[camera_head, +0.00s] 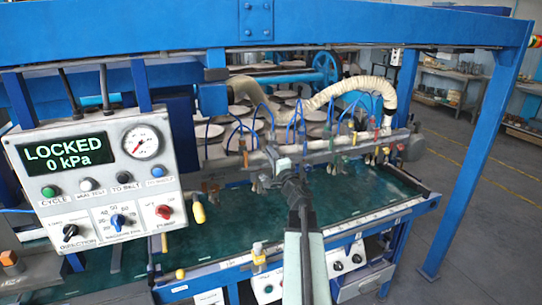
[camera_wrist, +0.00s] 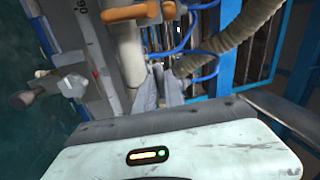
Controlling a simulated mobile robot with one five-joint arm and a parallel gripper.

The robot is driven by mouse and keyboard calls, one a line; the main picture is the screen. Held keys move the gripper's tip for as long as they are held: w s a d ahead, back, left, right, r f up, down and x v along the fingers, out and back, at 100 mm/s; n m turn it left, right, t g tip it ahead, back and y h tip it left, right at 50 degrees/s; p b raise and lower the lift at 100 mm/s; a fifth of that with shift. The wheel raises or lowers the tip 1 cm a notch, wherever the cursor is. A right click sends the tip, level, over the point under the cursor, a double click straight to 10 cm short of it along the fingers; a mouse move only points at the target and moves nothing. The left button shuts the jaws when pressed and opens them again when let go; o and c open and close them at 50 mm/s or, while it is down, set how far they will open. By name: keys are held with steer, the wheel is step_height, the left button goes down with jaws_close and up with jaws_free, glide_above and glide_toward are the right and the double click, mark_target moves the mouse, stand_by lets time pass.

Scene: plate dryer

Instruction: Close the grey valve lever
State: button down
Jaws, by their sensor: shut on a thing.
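My gripper (camera_head: 281,166) is at the near left part of the valve rail, at the end of my arm reaching up from the bottom of the head view. In the wrist view its two grey fingers (camera_wrist: 159,88) are close together on a slim grey part, which looks like the grey valve lever (camera_wrist: 158,70). The fingers hide most of that lever, and its angle cannot be told. In the head view my gripper covers this spot.
The grey rail (camera_head: 320,150) carries several coloured valves and blue hoses. A ribbed beige hose (camera_head: 352,88) passes close to my gripper in the wrist view. A control panel (camera_head: 95,185) at left reads LOCKED, 0 kPa. A blue post (camera_head: 465,165) stands at right.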

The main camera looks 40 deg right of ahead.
steer(key=shift+r+m, duration=0.15)
steer(key=shift+m, duration=0.45)
steer(key=c, duration=1.4)
jaws_free()
steer(key=shift+c, duration=0.2)
